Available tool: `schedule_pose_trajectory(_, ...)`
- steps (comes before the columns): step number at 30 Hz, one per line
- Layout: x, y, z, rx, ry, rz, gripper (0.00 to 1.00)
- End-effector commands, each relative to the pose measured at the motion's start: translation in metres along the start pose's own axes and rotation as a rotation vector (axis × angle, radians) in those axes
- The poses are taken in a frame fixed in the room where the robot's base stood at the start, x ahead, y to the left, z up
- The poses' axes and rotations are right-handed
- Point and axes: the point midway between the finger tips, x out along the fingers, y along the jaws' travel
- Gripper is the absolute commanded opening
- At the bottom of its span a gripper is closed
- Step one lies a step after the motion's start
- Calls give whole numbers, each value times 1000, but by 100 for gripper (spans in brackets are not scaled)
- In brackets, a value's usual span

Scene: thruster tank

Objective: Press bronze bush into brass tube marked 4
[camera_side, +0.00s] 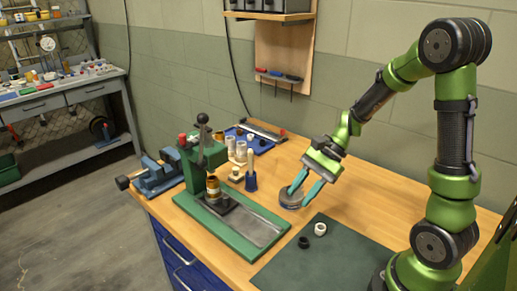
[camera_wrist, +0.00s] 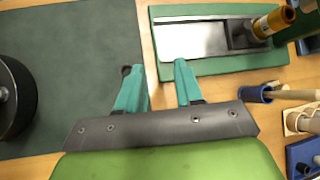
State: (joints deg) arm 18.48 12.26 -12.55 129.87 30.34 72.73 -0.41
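A brass-coloured tube (camera_side: 212,196) stands on the green press (camera_side: 205,152), below its head. In the wrist view the tube (camera_wrist: 268,26) has a pale label, too small to read. An orange-brown ring with a dark opening, which looks like the bronze bush (camera_wrist: 286,14), is at its upper end; how deep it sits I cannot tell. My gripper (camera_side: 305,189) is right of the press base, with its teal fingers apart.
A blue holder with a wooden handle (camera_side: 251,181), pale cylinders (camera_side: 240,152) and a blue vise (camera_side: 157,177) stand near the press.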

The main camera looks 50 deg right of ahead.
Motion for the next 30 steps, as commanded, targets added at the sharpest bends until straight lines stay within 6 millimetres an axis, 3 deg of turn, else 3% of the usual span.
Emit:
schedule_pose_trajectory(13,9,-39,-60,496,-250,-232,36)
schedule_pose_trajectory(19,1,-59,-64,559,-315,-314,36)
schedule_pose_trajectory(30,-1,-63,-66,573,-330,-334,36)
